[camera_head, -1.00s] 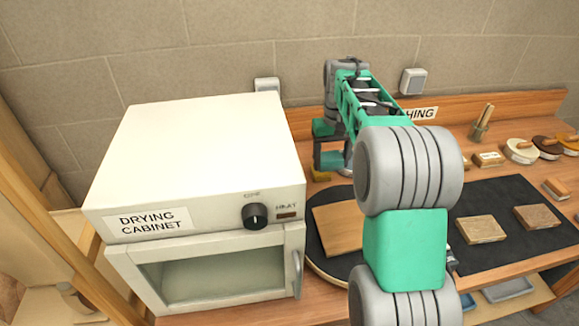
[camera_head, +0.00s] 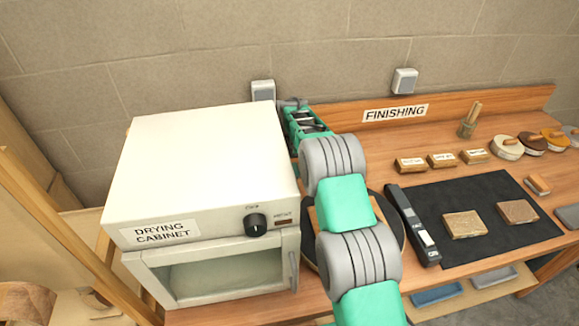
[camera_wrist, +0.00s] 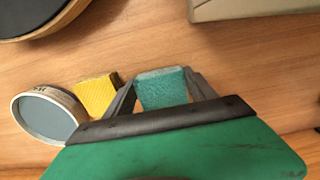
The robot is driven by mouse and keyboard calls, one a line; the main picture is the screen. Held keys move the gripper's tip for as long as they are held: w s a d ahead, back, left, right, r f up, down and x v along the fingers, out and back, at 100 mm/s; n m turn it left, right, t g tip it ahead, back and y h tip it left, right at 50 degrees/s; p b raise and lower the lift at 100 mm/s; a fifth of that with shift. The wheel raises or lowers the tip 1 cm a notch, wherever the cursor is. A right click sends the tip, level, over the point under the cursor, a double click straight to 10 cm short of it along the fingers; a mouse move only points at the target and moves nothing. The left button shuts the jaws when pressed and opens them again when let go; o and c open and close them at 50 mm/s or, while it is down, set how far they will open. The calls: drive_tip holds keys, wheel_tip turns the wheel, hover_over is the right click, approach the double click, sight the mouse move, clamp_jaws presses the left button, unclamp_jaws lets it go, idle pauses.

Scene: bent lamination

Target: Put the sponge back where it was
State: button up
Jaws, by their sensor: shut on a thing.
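My gripper (camera_wrist: 160,80) is shut on a teal, rough-surfaced sponge block (camera_wrist: 161,90), which sits between its two dark fingers in the wrist view. A yellow sponge-like block (camera_wrist: 97,96) lies on the wooden bench just left of the fingers. A round tin (camera_wrist: 49,116) with a grey face and pale rim is beside the yellow block. I cannot tell whether the held block touches the bench.
A black mat (camera_head: 480,200) with two tan blocks lies to the right, beside a dark long tool (camera_head: 412,225). Labelled blocks (camera_head: 441,160) and round discs (camera_head: 507,147) stand near the back ledge. A dark round plate lies partly under my arm.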

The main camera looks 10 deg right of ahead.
drive_tip(key=shift+f+b, duration=0.1)
drive_tip(key=shift+b, duration=0.2)
drive_tip(key=o, duration=1.2)
wheel_tip(320, 180, up, 12)
drive_tip(key=b, duration=0.3)
drive_tip(key=shift+r, duration=0.2)
